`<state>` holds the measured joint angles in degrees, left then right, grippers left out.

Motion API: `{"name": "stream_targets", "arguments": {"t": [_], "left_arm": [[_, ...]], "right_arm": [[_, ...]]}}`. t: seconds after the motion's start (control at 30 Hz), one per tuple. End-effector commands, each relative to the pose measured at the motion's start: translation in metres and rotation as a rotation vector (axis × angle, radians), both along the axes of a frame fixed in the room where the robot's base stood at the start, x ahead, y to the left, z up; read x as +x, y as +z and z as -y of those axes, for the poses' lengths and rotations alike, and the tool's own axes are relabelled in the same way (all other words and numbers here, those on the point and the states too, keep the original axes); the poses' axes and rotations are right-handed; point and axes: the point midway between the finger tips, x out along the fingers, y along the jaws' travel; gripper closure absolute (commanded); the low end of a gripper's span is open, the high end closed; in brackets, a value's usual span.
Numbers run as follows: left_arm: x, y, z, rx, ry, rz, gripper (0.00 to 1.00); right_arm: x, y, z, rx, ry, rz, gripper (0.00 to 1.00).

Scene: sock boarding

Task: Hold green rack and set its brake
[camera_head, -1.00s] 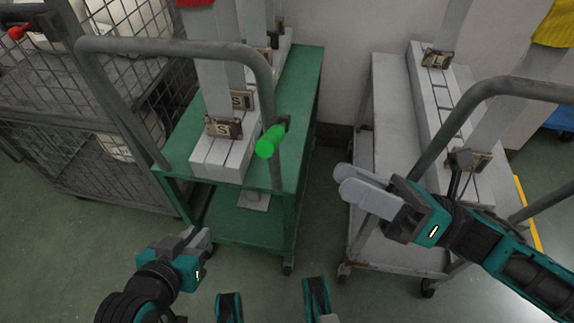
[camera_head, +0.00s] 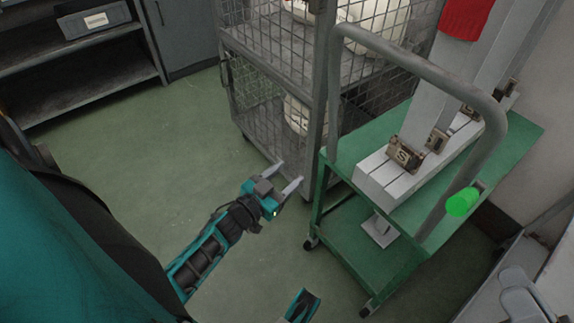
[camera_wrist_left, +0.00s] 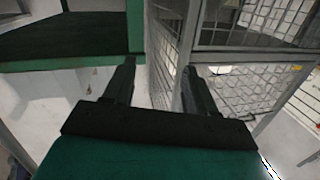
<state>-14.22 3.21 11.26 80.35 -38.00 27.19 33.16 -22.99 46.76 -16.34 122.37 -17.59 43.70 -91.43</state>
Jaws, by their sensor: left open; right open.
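The green rack (camera_head: 382,247) is a two-shelf trolley with a grey tubular handle (camera_head: 410,62) on the right in the head view. A bright green knob (camera_head: 462,202) sits on the right post of that handle; I cannot tell whether it is the brake. My left gripper (camera_head: 290,187) is open and empty, short of the rack's left front post, and apart from it. In the left wrist view the open fingers (camera_wrist_left: 155,85) point at the gap between the green rack's edge (camera_wrist_left: 75,62) and a mesh cage.
A wire mesh cage trolley (camera_head: 275,75) stands close to the rack's left side. White blocks with upright boards (camera_head: 392,180) stand on the rack. A grey trolley (camera_head: 490,285) is at the lower right. Grey shelves (camera_head: 80,55) are at the far left. The floor (camera_head: 160,140) between is clear.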

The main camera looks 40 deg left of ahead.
Motion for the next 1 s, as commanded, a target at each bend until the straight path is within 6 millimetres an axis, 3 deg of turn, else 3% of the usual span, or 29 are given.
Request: {"name": "stream_targets", "arguments": {"t": [0.23,0.5,0.67,1.0], "left_arm": [[-0.006,-0.029,0.005,-0.084,-0.147,0.021,0.44],[-0.006,-0.038,0.014,-0.13,-0.212,0.019,0.44],[0.014,-0.037,0.021,-0.132,-0.213,0.021,0.44],[0.075,-0.037,0.04,-0.131,-0.211,0.021,0.44]], "right_arm": [[0.0,0.0,0.0,0.0,0.0,0.0,0.57],[0.0,0.0,0.0,0.0,0.0,0.0,0.57],[0.0,0.0,0.0,0.0,0.0,0.0,0.57],[0.0,0.0,0.0,0.0,0.0,0.0,0.57]]}}
